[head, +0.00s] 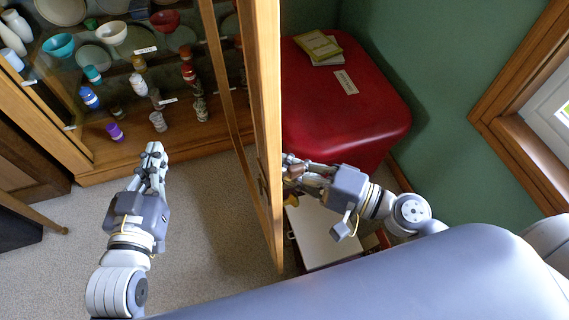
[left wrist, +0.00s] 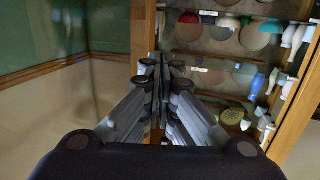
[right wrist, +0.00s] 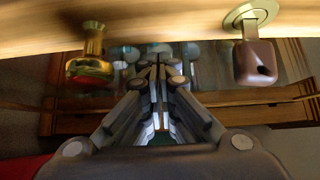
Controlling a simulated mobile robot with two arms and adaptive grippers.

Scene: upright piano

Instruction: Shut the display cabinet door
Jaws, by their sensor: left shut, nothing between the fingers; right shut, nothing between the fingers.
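The display cabinet (head: 120,165) stands at the upper left in the head view. Its wood-framed glass door (head: 268,130) is swung wide open, seen nearly edge-on. My left gripper (head: 154,155) is shut and empty, in front of the open cabinet and left of the door. My right gripper (head: 290,170) is shut and empty at the right side of the door; whether it touches is unclear. In the right wrist view, a brass knob (right wrist: 91,62) and a lock with a brown hanging piece (right wrist: 254,60) are on the door frame, on either side of the fingers.
Bowls, vases and small jars (head: 112,33) fill the shelves. A red padded seat (head: 345,105) with books (head: 318,48) is right of the door. A pale-topped box (head: 318,238) lies below my right gripper. Carpet (head: 205,220) is clear between my left arm and the door.

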